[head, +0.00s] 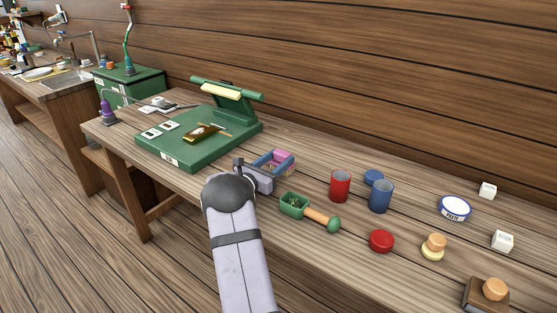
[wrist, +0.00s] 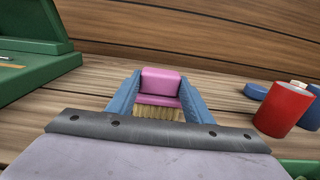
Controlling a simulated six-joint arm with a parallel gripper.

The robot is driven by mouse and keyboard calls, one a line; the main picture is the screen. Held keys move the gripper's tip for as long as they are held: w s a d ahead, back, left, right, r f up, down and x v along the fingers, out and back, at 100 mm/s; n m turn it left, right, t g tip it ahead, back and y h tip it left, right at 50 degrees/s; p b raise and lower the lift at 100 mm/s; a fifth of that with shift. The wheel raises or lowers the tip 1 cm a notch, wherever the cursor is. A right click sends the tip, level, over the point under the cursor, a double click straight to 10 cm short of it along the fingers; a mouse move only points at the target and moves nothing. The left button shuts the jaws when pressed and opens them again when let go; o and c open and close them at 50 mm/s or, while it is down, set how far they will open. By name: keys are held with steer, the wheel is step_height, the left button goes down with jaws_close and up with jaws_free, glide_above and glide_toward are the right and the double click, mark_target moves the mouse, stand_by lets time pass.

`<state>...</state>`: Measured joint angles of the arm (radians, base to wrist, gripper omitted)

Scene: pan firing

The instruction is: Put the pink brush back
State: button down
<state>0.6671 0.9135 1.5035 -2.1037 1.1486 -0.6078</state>
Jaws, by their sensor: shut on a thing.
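The pink brush (wrist: 160,86) is between the two blue fingers of my gripper (wrist: 159,98) in the wrist view, with its pale bristles toward the camera. My gripper is shut on it. In the head view my gripper (head: 272,163) holds the pink brush (head: 283,167) over the bench, right of the green press. I cannot tell from these views whether the brush touches the bench top.
The green press (head: 182,149) with a gold-brown piece on it stands left. A green scoop (head: 295,204), a red cup (head: 340,185), a blue cup (head: 381,195), a red lid (head: 381,240) and a blue lid (head: 374,177) stand right. White blocks and a round tin (head: 455,207) lie farther right.

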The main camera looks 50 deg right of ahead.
steer(key=shift+f, duration=0.1)
steer(key=c, duration=0.9)
jaws_free()
steer(key=shift+a+f, duration=0.1)
steer(key=shift+a, duration=0.2)
steer(key=a, duration=0.3)
steer(key=a+b, duration=0.1)
steer(key=a, duration=0.2)
steer(key=shift+s+a+r+b, duration=0.15)
steer(key=shift+a+r+b, duration=0.05)
steer(key=shift+a+b, duration=0.15)
